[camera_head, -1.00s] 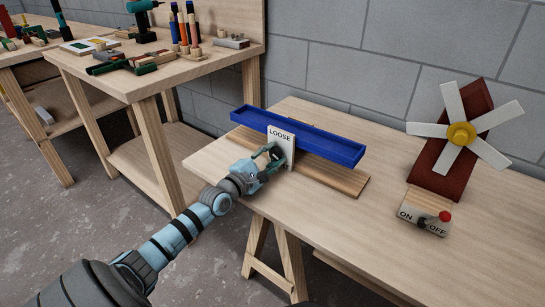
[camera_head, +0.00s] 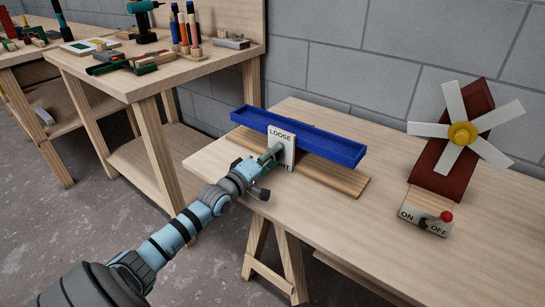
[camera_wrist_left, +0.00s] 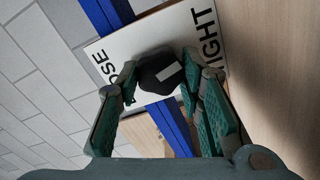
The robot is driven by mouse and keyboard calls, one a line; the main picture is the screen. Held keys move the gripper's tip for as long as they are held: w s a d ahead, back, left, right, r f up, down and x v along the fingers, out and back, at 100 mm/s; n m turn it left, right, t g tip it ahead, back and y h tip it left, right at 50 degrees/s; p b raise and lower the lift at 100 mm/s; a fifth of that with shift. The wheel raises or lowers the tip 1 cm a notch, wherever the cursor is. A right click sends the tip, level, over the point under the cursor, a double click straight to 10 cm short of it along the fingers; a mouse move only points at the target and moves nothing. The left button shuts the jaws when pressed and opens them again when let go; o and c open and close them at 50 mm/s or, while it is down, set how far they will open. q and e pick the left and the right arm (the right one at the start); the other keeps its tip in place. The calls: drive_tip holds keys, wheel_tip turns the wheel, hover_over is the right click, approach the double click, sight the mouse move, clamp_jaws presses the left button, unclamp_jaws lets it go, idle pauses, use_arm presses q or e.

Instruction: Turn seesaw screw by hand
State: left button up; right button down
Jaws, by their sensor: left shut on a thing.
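The seesaw is a long blue tray (camera_head: 335,149) on a wooden base (camera_head: 335,179) on the table. A white plate (camera_head: 288,147) stands at its front, with LOOSE at the top and the end of TIGHT showing at the bottom. My left gripper (camera_head: 268,158) is at the plate's front face. In the left wrist view, the dark screw knob (camera_wrist_left: 160,76) with a white stripe sits between the fingers of this gripper, which is shut on it. The stripe runs toward the TIGHT side of the plate. In the head view the gripper hides the knob. My right gripper is not in view.
A white-bladed fan (camera_head: 462,133) on a dark red stand and an ON/OFF switch box (camera_head: 426,217) with a red knob stand on the right. A workbench (camera_head: 165,80) with tools is at the back left. The table's front right is clear.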

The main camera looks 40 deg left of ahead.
sight(273, 131)
use_arm(q)
drive_tip(key=shift+m, duration=1.1)
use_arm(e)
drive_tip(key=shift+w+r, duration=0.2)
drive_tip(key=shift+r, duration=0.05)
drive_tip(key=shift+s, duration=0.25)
use_arm(q)
drive_tip(key=o, duration=1.2)
drive_tip(key=shift+o, duration=0.4)
drive_tip(key=r, duration=0.4)
drive_tip(key=w+r, duration=0.1)
drive_tip(key=r, duration=0.2)
drive_tip(key=shift+w+a+r, duration=0.1)
drive_tip(key=shift+a, duration=0.2)
drive_tip(key=r, duration=0.1)
drive_tip(key=s+r, duration=0.1)
drive_tip(key=d+r, duration=0.1)
drive_tip(key=shift+s+r, duration=0.3)
drive_tip(key=shift+s, duration=0.05)
drive_tip(key=shift+c, duration=0.5)
drive_tip(key=shift+w+a+f, duration=0.2)
drive_tip(key=shift+w+f, duration=0.05)
drive_tip(key=shift+f, duration=0.1)
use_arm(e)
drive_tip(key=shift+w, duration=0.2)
